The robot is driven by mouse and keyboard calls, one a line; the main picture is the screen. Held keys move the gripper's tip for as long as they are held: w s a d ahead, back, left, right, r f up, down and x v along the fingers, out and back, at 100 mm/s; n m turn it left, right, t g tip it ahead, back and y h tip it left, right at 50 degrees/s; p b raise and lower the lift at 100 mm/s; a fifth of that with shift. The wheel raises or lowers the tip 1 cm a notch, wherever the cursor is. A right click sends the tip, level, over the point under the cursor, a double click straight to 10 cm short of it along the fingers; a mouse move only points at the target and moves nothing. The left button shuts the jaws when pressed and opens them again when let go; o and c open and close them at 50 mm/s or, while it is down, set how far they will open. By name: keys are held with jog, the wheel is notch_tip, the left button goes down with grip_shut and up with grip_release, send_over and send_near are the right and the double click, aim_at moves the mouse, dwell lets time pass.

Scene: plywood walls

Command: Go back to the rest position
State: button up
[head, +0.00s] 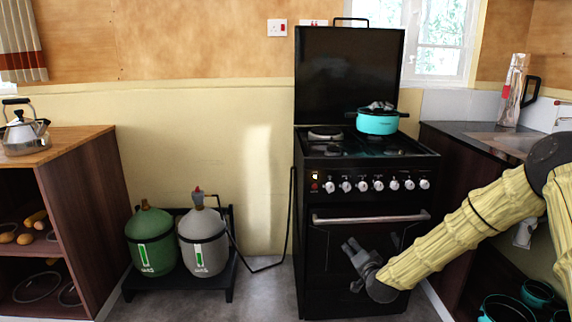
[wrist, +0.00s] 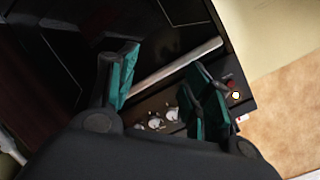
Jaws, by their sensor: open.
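My gripper (head: 354,250) is in front of the oven door of the black stove (head: 365,265), below its silver handle (head: 370,217). My arm, in a yellow sleeve, reaches in from the right. In the wrist view my gripper (wrist: 165,95) has its two teal-padded fingers apart with nothing between them. Past the fingers the wrist view shows the oven handle (wrist: 180,73), some knobs and a lit indicator light. The oven door looks shut. I cannot tell how far the fingertips are from it.
A turquoise pot (head: 377,124) sits on the hob. A counter (head: 470,133) stands right of the stove. Green (head: 151,240) and grey gas bottles (head: 203,243) stand on a low black rack at left. A kettle (head: 24,132) is on the wooden cabinet. Floor shows between rack and stove.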

jog(key=s+a+f+n+g+y, duration=0.1)
jog(key=s+a+f+n+g, duration=0.15)
jog(key=s+f, duration=0.8)
jog(key=s+a+f+n+g, duration=0.2)
jog(key=s+a+f+g, duration=0.15)
jog(key=s+f, duration=0.7)
jog(key=s+d+f+n+g+h, duration=0.1)
jog(key=s+f+g, duration=0.25)
jog(key=s, duration=0.95)
jog(key=s+d+f+n+g, duration=0.1)
jog(key=s+f+n+g, duration=0.3)
jog(key=s, duration=0.9)
jog(key=s+d+g, duration=0.1)
jog(key=s+d, duration=0.1)
jog(key=s, duration=1)
notch_tip(320, 180, up, 22)
jog(key=h+p, duration=0.1)
jog(key=p, duration=2.2)
jog(key=shift+r+m, duration=0.25)
jog(key=shift+m, duration=0.1)
jog(key=shift+s+g, duration=0.1)
jog(key=shift+g, duration=0.15)
